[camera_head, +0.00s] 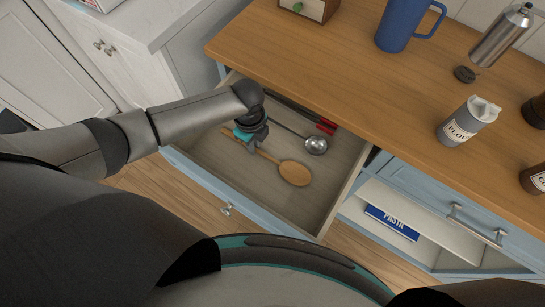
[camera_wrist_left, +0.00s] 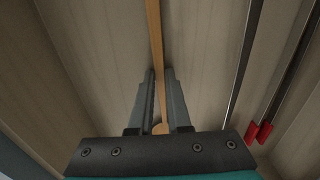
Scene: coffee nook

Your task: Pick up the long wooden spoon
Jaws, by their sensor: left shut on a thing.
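The long wooden spoon (camera_head: 294,173) lies in the open drawer (camera_head: 330,182), its round bowl toward the right and its handle running up-left. My left gripper (camera_head: 247,139) reaches down into the drawer and is shut on the spoon's handle. In the left wrist view the handle of the wooden spoon (camera_wrist_left: 155,40) runs between the two fingers of my left gripper (camera_wrist_left: 160,82), with part of the bowl showing near the gripper's base. The spoon seems at or close to the drawer floor; I cannot tell whether it touches. My right gripper is not in view.
A metal ladle (camera_head: 316,145) and red-handled utensils (camera_head: 326,127) lie beside the spoon. The wooden counter (camera_head: 345,75) overhangs the drawer's back. On it stand a blue pitcher (camera_head: 398,25), a steel bottle (camera_head: 500,38) and a flour container (camera_head: 467,122).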

